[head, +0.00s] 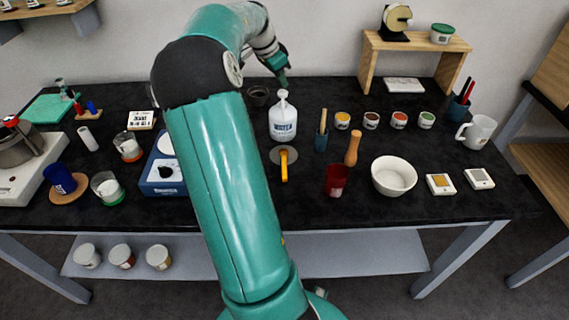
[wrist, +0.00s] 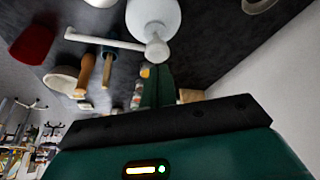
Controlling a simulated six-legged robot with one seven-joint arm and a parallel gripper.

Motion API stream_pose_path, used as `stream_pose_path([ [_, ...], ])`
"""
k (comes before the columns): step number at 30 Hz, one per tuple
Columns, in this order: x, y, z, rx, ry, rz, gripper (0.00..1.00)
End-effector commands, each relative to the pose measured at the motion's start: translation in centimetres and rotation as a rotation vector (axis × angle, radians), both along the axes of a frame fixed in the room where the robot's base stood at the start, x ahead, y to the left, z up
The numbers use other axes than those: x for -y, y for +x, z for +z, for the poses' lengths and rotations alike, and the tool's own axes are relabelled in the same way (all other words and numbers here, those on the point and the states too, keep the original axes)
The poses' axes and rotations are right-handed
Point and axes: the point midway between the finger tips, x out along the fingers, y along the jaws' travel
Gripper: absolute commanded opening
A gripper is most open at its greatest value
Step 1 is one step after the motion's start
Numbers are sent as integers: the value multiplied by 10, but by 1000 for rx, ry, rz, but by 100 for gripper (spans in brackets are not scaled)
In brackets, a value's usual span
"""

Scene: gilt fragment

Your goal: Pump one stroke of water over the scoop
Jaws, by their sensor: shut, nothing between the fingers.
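The white pump bottle (head: 283,122), labelled WATER in blue, stands upright at the middle of the black bench. Its pump head (wrist: 156,48) and long white spout (wrist: 95,40) show in the wrist view. A yellow-handled tool (head: 284,170), apparently the scoop, lies in front of the bottle with its handle toward me; a round grey disc is at its far end. My gripper (head: 284,80) is shut and empty, pointing down above and just behind the bottle. In the wrist view its fingers (wrist: 158,85) are close to the pump head; contact cannot be told.
A dark small pot (head: 259,96) stands left of the bottle. A blue cup with a wooden tool (head: 321,140), a red cup (head: 337,180), a pestle (head: 352,149) and a white bowl (head: 394,177) stand to the right. A blue scale (head: 160,185) is partly hidden by my arm.

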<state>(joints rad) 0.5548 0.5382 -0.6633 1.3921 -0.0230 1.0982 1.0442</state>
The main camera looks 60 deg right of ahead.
Motion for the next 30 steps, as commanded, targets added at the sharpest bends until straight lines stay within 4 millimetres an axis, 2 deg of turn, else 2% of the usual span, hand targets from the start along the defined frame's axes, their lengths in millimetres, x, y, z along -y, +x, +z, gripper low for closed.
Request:
stream_pose_path([
  [30, 0, 0, -30, -2, 3, 0, 0],
])
